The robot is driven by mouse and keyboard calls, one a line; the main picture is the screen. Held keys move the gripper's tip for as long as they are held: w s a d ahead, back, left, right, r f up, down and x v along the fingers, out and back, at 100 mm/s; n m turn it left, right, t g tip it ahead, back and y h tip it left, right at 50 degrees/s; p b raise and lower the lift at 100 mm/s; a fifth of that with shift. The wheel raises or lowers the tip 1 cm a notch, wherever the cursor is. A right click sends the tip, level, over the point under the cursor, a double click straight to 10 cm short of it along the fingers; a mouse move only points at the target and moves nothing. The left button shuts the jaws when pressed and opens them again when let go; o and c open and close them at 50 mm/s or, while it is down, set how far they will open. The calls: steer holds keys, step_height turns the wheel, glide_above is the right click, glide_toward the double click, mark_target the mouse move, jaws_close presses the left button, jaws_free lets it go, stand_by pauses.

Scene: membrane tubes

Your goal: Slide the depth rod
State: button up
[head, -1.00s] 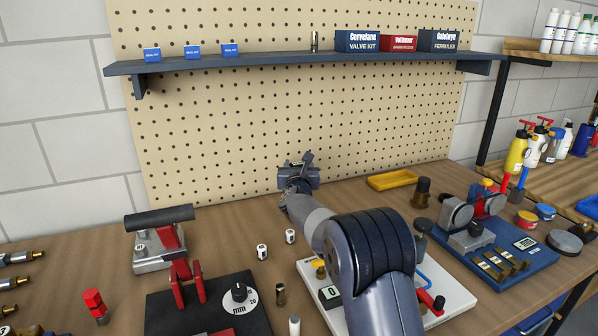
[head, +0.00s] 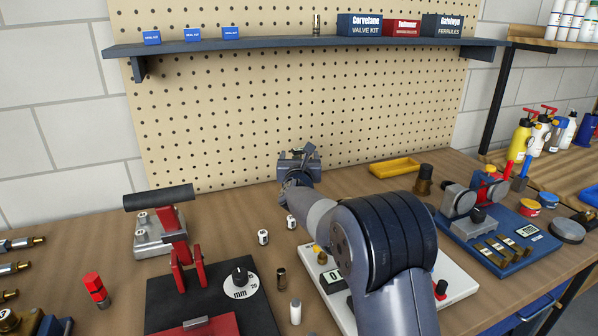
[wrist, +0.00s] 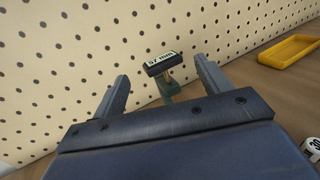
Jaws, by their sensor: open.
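A small black crosspiece with a white "57 mm" label (wrist: 163,64) sits on a short brass-coloured stem above a green base in the wrist view. I cannot tell for certain that it is the depth rod. My gripper (wrist: 160,72) is open, with one finger on each side of this piece in the picture and clear gaps between. Nothing is held. In the head view my gripper (head: 300,163) is near the pegboard, over the back of the bench, and its fingers are hard to make out. My arm hides part of the white base plate (head: 455,302).
A pegboard (head: 240,130) rises behind the bench. A yellow tray (head: 394,167) lies to the right of my gripper. A black fixture with an mm dial (head: 240,280) and a red-armed press (head: 160,225) stand left. A blue gauge board (head: 530,262) is at the right.

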mark_target(300, 155)
steer(key=s+b, duration=0.1)
steer(key=s, duration=0.6)
steer(key=shift+w, duration=0.1)
steer(key=w+p, duration=0.3)
steer(key=w, duration=0.8)
steer(key=shift+f, duration=0.8)
steer(key=shift+s, duration=0.1)
